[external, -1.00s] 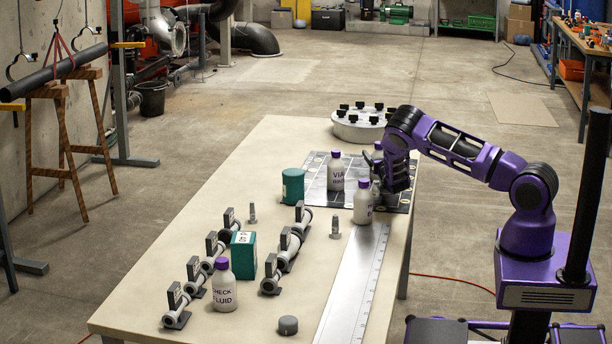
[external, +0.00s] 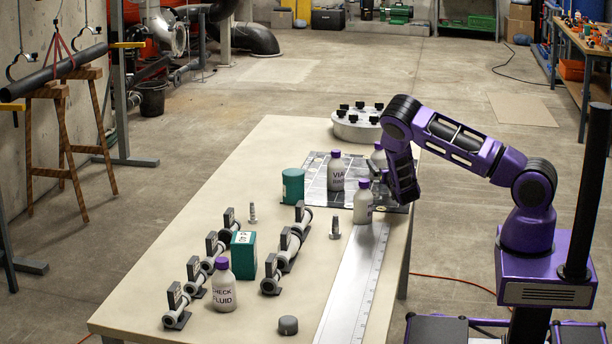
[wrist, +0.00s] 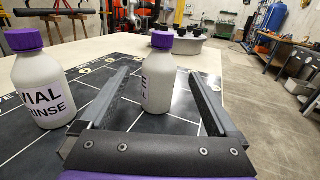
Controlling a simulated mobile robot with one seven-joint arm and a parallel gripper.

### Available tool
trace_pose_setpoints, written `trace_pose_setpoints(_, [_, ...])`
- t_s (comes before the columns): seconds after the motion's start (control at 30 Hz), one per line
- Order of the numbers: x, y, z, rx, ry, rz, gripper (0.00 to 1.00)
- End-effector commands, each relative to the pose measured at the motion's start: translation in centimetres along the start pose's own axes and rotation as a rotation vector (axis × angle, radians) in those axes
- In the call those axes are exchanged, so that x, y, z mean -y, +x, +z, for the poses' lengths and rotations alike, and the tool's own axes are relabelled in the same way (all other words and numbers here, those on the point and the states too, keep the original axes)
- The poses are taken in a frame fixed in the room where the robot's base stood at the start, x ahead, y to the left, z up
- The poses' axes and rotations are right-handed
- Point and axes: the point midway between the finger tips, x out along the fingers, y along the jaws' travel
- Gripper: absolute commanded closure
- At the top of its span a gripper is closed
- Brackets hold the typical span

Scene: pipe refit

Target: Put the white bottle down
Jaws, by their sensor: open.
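A white bottle with a purple cap (wrist: 157,75) stands upright on the dark gridded mat (wrist: 100,135). In the wrist view it shows between and beyond the fingers of my open gripper (wrist: 165,95), with gaps on both sides. In the external view this bottle (external: 378,156) is partly hidden behind my gripper (external: 381,178). The vial rinse bottle (external: 336,173) stands to its left on the mat and also shows in the wrist view (wrist: 40,90). Another white bottle (external: 363,204) stands nearer the external camera, by the mat's near edge.
The check fluid bottle (external: 223,288), a green box (external: 244,254), a green canister (external: 293,186) and several pipe fittings (external: 290,247) stand on the table (external: 170,250). A long ruler (external: 353,285) lies at the right. A bolted flange (external: 358,125) is at the far end.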

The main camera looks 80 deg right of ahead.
Motion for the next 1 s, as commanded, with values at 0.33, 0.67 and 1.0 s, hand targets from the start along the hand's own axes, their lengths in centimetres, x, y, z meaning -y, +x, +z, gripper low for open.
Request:
trace_pose_setpoints(0.33, [0.0, -3.2, 0.0, 0.0, 0.001, 0.0, 0.05])
trace_pose_setpoints(0.67, [0.0, -3.2, 0.0, 0.001, 0.001, 0.0, 0.05])
trace_pose_setpoints(1.0, [-0.7, -2.9, 1.1, 0.013, 0.032, -0.004, 0.05])
